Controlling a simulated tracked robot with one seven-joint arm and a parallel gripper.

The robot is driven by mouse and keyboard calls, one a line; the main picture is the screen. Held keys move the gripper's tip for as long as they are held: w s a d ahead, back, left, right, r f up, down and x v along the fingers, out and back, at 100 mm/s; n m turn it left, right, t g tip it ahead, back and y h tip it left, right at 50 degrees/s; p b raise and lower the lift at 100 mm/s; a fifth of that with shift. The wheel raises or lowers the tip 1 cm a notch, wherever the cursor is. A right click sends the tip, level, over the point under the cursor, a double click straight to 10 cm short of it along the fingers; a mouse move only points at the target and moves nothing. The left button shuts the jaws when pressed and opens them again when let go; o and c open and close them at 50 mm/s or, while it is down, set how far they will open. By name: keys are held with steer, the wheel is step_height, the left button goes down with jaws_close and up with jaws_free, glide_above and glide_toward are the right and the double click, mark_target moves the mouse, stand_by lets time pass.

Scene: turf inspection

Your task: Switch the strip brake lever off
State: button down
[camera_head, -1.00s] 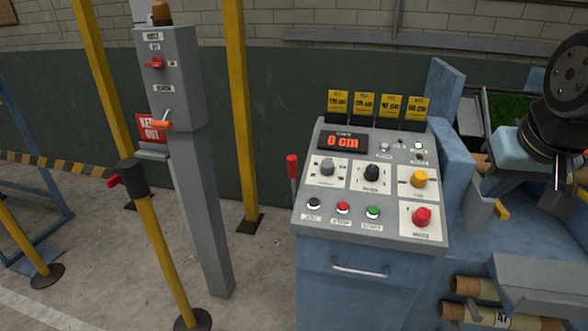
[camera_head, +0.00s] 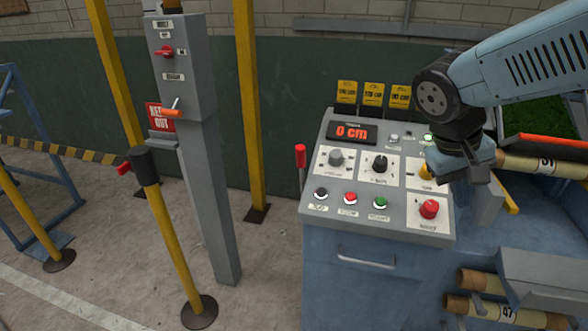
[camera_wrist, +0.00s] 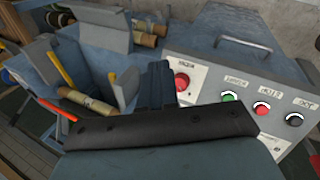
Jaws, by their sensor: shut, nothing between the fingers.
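Which control is the strip brake lever cannot be told, as most labels are too small to read. A red-topped lever (camera_head: 300,157) stands upright at the left side of the grey control console (camera_head: 325,205). An orange-handled lever (camera_head: 172,112) sits on the grey post box at left. My gripper (camera_head: 464,178) is over the console's right edge, beside the yellow knob (camera_head: 426,170), which it partly covers. It is shut and empty, well right of both levers. The wrist view shows my gripper (camera_wrist: 160,88) near the red knob (camera_wrist: 182,82).
The console also carries a lit "0 cm" display (camera_head: 352,132) and several buttons and knobs. Yellow posts (camera_head: 250,110) and a shorter yellow post with a black cap (camera_head: 172,240) stand at left. Cardboard rolls (camera_head: 480,280) lie at right. Floor between post and console is clear.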

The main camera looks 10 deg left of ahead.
steer(key=w+a+f+n+t+h, duration=0.2)
steer(key=w+a+f+n+h, duration=0.1)
steer(key=w+a+h, duration=0.3)
steer(key=n+t+y, duration=0.5)
steer(key=n+t, duration=0.4)
steer(key=t, duration=0.8)
glide_toward(299, 160)
steer(key=v, duration=0.7)
steer(key=shift+a, duration=0.25)
steer(key=x, duration=1.4)
steer(key=shift+d+f, duration=0.1)
steer(key=shift+d, duration=0.1)
